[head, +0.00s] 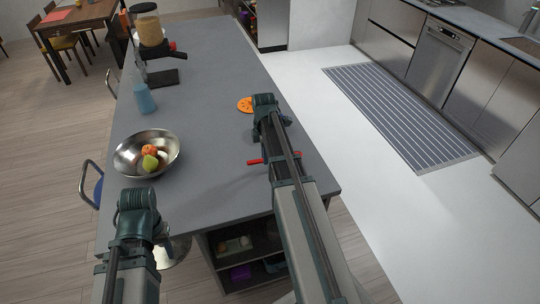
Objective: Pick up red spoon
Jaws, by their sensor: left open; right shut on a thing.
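The red spoon (254,161) is at the front right of the grey counter. It shows as a short red piece on each side of my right arm, and its middle is hidden behind that arm. My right gripper (270,157) is at the spoon and shut on it. Its fingers are mostly hidden by my own arm, and I cannot tell if the spoon is clear of the counter. My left gripper (140,213) is open at the counter's front left, well away from the spoon. Its fingertips are hard to make out.
A steel bowl (124,154) with fruit stands on the counter's left. An orange trivet-like disc (244,105) lies beyond the spoon. The counter's middle is clear. A striped runner (400,116) lies on the floor.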

